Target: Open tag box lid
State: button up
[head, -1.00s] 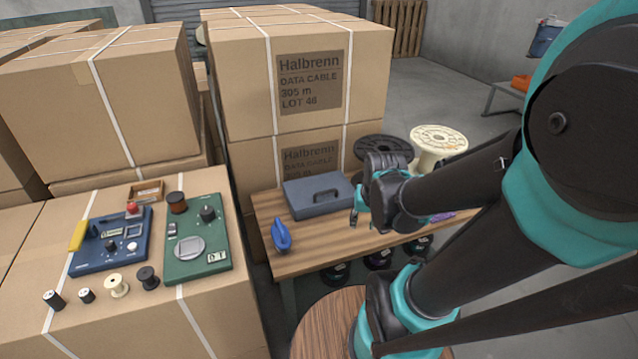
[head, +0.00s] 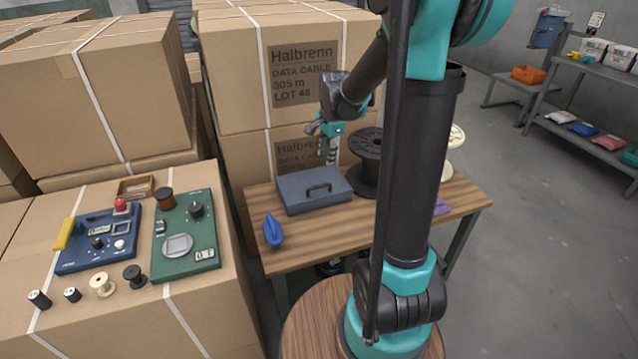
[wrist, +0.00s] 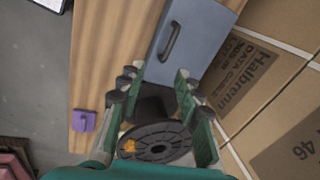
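The tag box appears to be the blue-grey metal box (head: 302,199) with a dark handle (head: 319,189) on its lid, standing on the wooden table. Its lid is shut. In the wrist view the box (wrist: 207,33) and its handle (wrist: 171,42) are at the upper right, beyond the fingertips. My gripper (head: 327,143) is in the air behind and above the box's back right side, apart from it. In the wrist view my gripper (wrist: 158,80) is open with nothing between its fingers.
A black spool (head: 365,147) stands right of the box and shows close below my gripper in the wrist view (wrist: 150,143). A cream spool (head: 455,143) is partly hidden by my arm. A blue object (head: 272,232) lies at the table's front left. Stacked cartons (head: 235,95) stand behind.

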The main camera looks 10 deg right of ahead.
aim_at(320, 186)
jog(key=w+f, duration=0.2)
jog(key=f, duration=0.3)
jog(key=w+a+f+m, duration=0.1)
jog(key=w+f, duration=0.1)
jog(key=f, duration=0.4)
jog(key=w+f+m, duration=0.1)
jog(key=w+f, duration=0.1)
jog(key=f, duration=0.4)
jog(key=shift+w+a+f, duration=0.1)
jog(key=shift+w+a, duration=0.05)
jog(key=shift+w, duration=0.05)
grip_shut()
